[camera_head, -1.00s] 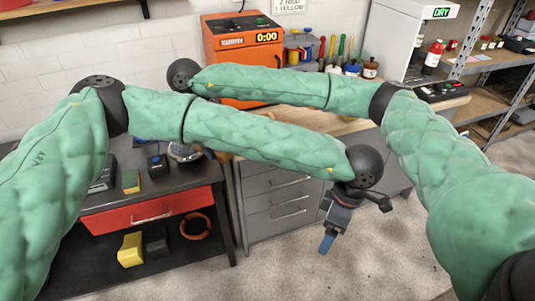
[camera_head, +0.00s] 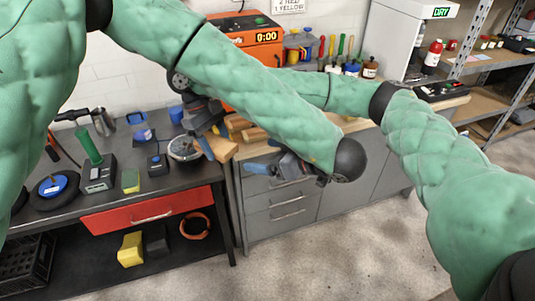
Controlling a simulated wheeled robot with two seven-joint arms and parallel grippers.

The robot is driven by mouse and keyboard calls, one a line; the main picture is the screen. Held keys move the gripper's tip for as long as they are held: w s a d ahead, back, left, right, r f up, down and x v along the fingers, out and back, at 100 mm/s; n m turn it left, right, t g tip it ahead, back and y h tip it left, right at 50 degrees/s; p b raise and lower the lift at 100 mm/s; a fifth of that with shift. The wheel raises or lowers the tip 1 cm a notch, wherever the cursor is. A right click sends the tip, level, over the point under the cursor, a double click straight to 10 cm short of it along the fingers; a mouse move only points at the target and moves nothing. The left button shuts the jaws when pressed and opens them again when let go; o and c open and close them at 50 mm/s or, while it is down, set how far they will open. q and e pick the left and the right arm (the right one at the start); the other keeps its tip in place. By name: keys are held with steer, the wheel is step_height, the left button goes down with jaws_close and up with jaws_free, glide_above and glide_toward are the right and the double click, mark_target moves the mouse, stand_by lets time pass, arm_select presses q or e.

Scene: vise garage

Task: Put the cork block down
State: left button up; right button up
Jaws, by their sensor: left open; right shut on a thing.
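My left gripper (camera_head: 262,168), its arm crossing from the left, is open and empty in front of the grey drawer cabinet, its blue fingertip pointing left. My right gripper (camera_head: 208,145) reaches across behind the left arm and points down near the right end of the dark workbench. It is shut on a tan block, which looks like the cork block (camera_head: 223,149). The fingers cover part of the block. I cannot tell whether the block touches the surface below it.
Tan wooden pieces (camera_head: 255,134) lie on the wooden-topped cabinet (camera_head: 280,205). An orange machine (camera_head: 262,38) stands behind.

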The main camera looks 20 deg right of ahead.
mark_target(232, 152)
arm_select(q)
steer(key=x, duration=1.2)
steer(key=shift+a+r, duration=0.1)
steer(key=c, duration=1.1)
steer(key=shift+o, duration=0.2)
arm_select(e)
steer(key=o, duration=1.4)
steer(key=shift+c, duration=0.2)
steer(key=shift+r, duration=0.1)
